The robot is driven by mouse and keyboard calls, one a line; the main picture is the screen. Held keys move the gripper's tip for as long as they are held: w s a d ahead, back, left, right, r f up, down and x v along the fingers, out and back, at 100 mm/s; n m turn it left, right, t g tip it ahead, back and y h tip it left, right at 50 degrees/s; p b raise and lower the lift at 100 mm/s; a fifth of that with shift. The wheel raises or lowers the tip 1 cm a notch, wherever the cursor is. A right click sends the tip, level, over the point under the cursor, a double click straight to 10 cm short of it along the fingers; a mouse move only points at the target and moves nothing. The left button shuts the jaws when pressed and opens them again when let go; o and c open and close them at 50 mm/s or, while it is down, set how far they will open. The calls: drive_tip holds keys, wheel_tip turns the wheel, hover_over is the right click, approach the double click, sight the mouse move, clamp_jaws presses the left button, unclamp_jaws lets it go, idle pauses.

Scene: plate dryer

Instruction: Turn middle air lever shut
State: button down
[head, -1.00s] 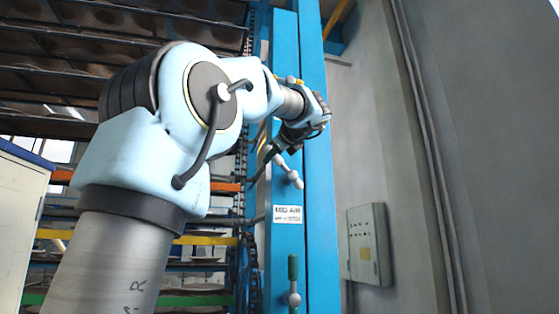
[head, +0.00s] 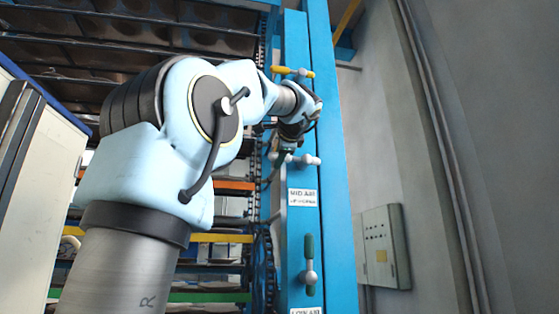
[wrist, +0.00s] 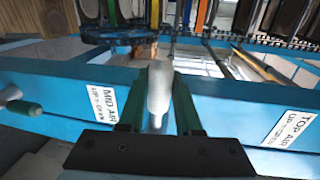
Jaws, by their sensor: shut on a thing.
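The middle air lever (head: 306,160) is pale grey with rounded ends. In the head view it lies nearly level across the blue post, just above the MID AIR label (head: 302,197). My gripper (head: 285,153) is at the lever's left end and partly hides it. In the wrist view the pale lever (wrist: 158,88) stands between the two dark green fingers of my gripper (wrist: 158,108), which is shut on it. The MID AIR label (wrist: 108,100) shows to the left and the TOP AIR label (wrist: 291,127) to the right.
A yellow-handled lever (head: 296,72) lies level higher on the post. A green-handled lever (head: 310,262) stands upright below. A grey control box (head: 384,247) hangs on the right wall. Dryer racks (head: 215,185) fill the left behind my arm. A white cabinet (head: 38,190) stands at far left.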

drive_tip(key=shift+f+n, duration=0.3)
idle(0.4)
drive_tip(key=c, duration=0.6)
unclamp_jaws()
drive_tip(key=b+v, duration=0.2)
drive_tip(key=v, duration=0.9)
drive_tip(key=shift+w, duration=0.1)
